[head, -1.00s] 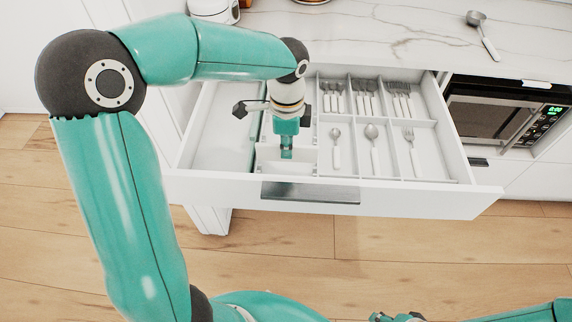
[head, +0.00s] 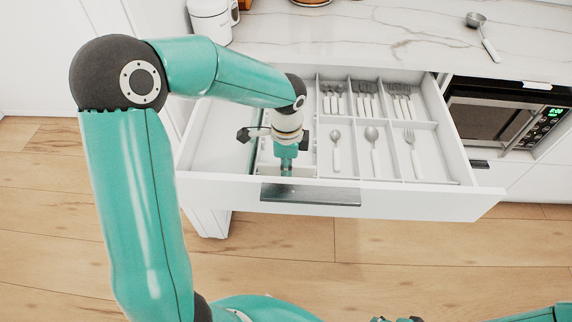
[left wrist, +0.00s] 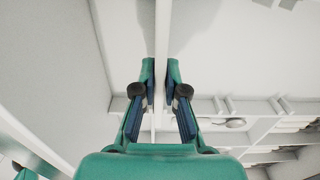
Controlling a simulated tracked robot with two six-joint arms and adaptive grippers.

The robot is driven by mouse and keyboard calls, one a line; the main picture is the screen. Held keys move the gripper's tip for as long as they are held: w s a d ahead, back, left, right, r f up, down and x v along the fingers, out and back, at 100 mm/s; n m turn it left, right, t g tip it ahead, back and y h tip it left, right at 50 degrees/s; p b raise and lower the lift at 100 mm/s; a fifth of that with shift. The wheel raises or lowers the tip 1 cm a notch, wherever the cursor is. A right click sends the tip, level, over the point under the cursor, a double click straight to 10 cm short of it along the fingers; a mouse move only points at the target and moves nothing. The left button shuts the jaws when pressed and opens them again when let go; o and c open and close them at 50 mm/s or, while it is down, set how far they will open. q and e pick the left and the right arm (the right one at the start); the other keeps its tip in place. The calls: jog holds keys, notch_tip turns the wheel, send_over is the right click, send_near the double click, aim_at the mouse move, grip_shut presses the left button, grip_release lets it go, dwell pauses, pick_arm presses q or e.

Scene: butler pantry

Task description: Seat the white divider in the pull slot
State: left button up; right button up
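The white divider (left wrist: 163,35) shows in the left wrist view as a thin upright strip running between my left fingers. My left gripper (left wrist: 161,78) has one finger on each side of it and looks shut on it. In the head view my left gripper (head: 287,168) points down into the open drawer (head: 215,140), left of the cutlery compartments and close to the front wall. The divider is mostly hidden there by the gripper. I cannot make out the pull slot or whether the divider sits in it. My right gripper (head: 395,319) barely shows at the bottom edge.
A white cutlery tray (head: 345,123) with forks and spoons fills the drawer's right part. The drawer's left part is empty. A metal pull (head: 310,195) is on the drawer front. A microwave (head: 500,112) stands at right. A canister (head: 209,20) and scoop (head: 482,36) are on the counter.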

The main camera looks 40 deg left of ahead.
pick_arm(q)
jog(key=o, duration=0.4)
jog(key=shift+r, duration=0.25)
notch_tip(320, 180, up, 12)
jog(key=shift+f+p, duration=0.1)
jog(key=shift+p, duration=0.65)
